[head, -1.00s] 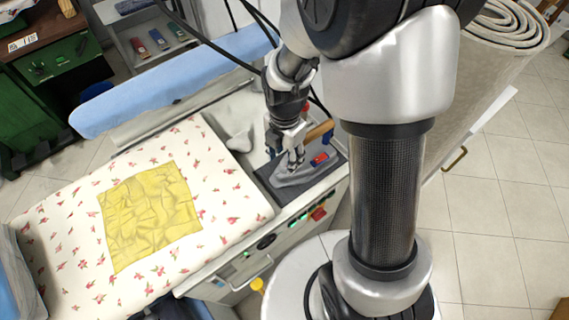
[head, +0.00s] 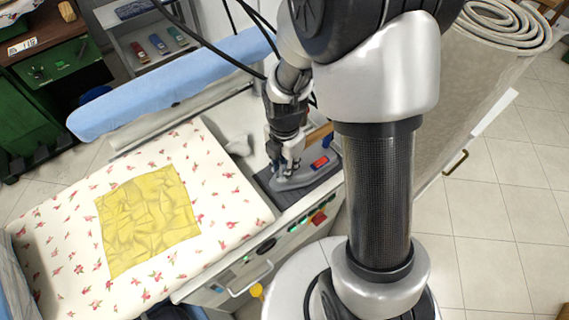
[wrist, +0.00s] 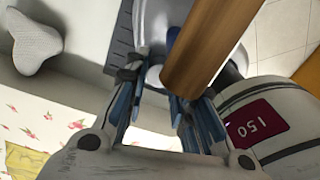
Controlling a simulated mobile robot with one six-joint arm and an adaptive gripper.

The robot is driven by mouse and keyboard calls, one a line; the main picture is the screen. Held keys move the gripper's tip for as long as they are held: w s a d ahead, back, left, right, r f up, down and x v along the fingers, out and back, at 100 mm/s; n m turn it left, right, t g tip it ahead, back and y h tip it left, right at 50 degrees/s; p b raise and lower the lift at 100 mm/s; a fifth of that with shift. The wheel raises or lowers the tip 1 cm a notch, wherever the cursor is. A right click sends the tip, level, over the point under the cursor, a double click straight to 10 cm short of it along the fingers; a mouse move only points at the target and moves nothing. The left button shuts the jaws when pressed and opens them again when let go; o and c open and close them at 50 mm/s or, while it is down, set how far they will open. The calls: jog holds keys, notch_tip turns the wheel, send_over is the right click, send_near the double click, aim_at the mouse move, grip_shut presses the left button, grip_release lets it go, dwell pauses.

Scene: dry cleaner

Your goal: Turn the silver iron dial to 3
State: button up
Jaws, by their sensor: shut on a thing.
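The silver iron (head: 305,174) rests on a dark pad (head: 318,184) at the right end of the ironing station. Its wooden handle (wrist: 205,40) crosses the top of the wrist view, close beside the fingers. My gripper (head: 283,170) points down at the iron's left part. In the wrist view my gripper (wrist: 157,88) is shut on a small pale round dial (wrist: 154,76) beside the handle. The fingers partly cover the dial. I cannot read any numbers or pointer on it.
A flowered ironing board (head: 75,250) with a crumpled yellow cloth (head: 148,218) lies left of the iron. A pale rest-shaped object (wrist: 35,40) stands nearby. A blue padded board (head: 175,85) runs behind. Cables hang near my arm.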

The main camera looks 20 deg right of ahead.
grip_shut()
jog(key=m+p, duration=0.1)
jog(key=m, duration=0.3)
jog(key=shift+m, duration=0.4)
jog(key=o, duration=0.7)
grip_release()
notch_tip(320, 180, up, 12)
